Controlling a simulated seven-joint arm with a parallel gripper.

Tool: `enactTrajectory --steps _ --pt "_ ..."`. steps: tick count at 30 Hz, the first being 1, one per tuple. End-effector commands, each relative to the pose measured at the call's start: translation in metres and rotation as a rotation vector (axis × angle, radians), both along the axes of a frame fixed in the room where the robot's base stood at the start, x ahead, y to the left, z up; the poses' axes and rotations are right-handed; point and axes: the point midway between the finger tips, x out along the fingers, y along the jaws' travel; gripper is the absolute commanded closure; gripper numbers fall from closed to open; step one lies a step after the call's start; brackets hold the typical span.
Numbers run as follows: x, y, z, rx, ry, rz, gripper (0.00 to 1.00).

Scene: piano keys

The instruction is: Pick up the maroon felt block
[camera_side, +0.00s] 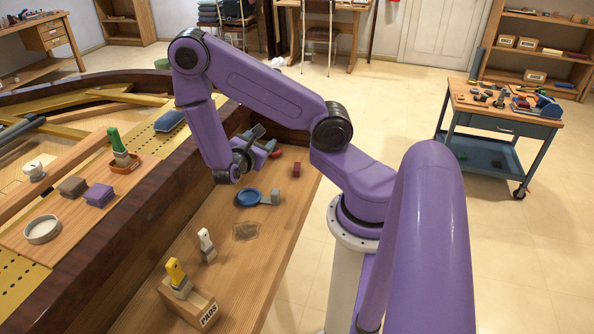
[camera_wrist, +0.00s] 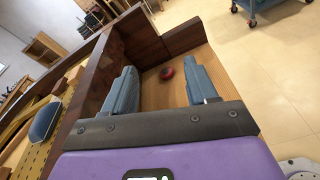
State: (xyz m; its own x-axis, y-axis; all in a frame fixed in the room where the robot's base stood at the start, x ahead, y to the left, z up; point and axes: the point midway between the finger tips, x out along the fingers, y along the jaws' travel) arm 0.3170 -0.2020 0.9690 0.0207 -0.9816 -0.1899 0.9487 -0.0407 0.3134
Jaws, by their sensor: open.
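A small maroon block (camera_side: 297,169), seemingly the felt block, lies on the wooden ledge right of my gripper in the side view. My gripper (camera_side: 265,140) is open and empty above the ledge, angled toward its far end. A second dark red item (camera_side: 276,153) lies close by, partly behind my gripper. In the wrist view, a rounded red item with a dark top (camera_wrist: 166,73) shows beyond and between the open fingers of my gripper (camera_wrist: 160,82). I cannot tell for sure which red item this is. The other may be hidden by a finger.
A dark wooden piano wall (camera_side: 150,222) rises along the left.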

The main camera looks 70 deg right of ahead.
Motion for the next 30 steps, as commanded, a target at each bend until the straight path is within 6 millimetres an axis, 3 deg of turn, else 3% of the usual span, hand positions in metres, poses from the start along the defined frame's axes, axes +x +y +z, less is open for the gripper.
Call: enactTrajectory --steps 9,18,25,30 --pt "-0.012 -0.048 -0.073 -0.045 0.206 0.154 0.43" --pt "-0.054 -0.059 -0.149 0.096 0.320 0.268 0.43" --pt "-0.069 -0.057 -0.171 0.161 0.333 0.291 0.43" --pt "-0.067 -0.073 -0.178 0.164 0.330 0.287 0.43"
